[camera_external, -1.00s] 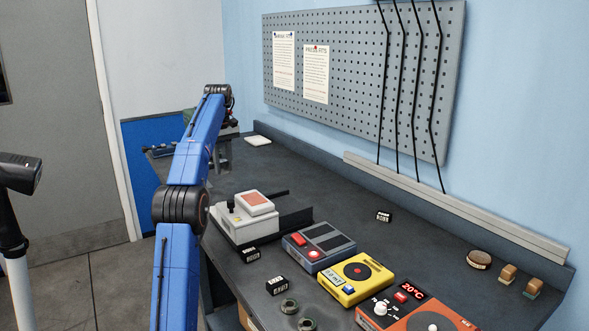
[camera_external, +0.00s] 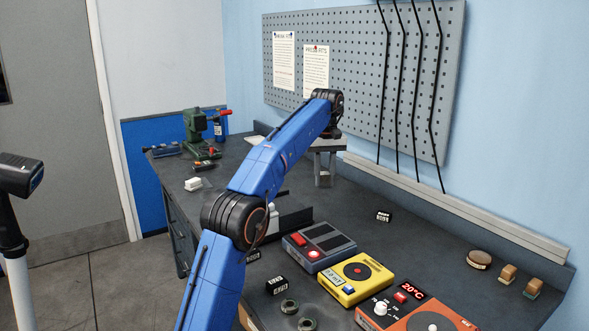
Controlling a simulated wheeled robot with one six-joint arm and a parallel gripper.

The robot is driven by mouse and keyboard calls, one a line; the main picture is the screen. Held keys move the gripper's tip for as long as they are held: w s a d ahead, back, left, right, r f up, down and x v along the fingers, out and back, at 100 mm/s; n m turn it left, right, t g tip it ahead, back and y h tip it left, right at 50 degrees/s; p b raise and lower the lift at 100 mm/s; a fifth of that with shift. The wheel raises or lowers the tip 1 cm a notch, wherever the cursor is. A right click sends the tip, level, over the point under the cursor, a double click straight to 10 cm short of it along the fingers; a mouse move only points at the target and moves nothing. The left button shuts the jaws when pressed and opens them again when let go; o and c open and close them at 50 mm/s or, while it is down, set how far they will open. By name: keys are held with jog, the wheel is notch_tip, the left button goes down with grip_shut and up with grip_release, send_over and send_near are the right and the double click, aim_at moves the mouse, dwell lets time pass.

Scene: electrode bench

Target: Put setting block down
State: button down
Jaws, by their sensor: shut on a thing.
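My gripper (camera_external: 324,177) hangs at the end of my blue arm, pointing down over the back part of the bench, below the pegboard. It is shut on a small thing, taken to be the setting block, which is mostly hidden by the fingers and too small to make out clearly. The gripper appears to be above the dark bench top (camera_external: 345,205); the exact gap cannot be told.
A grey box (camera_external: 319,246), a yellow box (camera_external: 356,278) and an orange hotplate (camera_external: 420,312) line the front. A black labelled block (camera_external: 384,216) stands right of my gripper.

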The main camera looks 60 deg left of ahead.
jog(key=w+d+m, duration=0.1)
jog(key=w+d, duration=0.1)
jog(key=d, duration=0.5)
jog(key=w+d+m, duration=0.1)
jog(key=w+d, duration=0.2)
jog(key=d, duration=0.3)
jog(key=m, duration=0.2)
send_over(394, 244)
notch_tip(394, 244, down, 10)
jog(key=shift+r, duration=0.1)
jog(key=shift+f, duration=0.2)
jog(key=c, duration=1.4)
grip_release()
notch_tip(394, 244, up, 12)
jog(key=shift+r, duration=0.15)
jog(key=shift+s, duration=0.1)
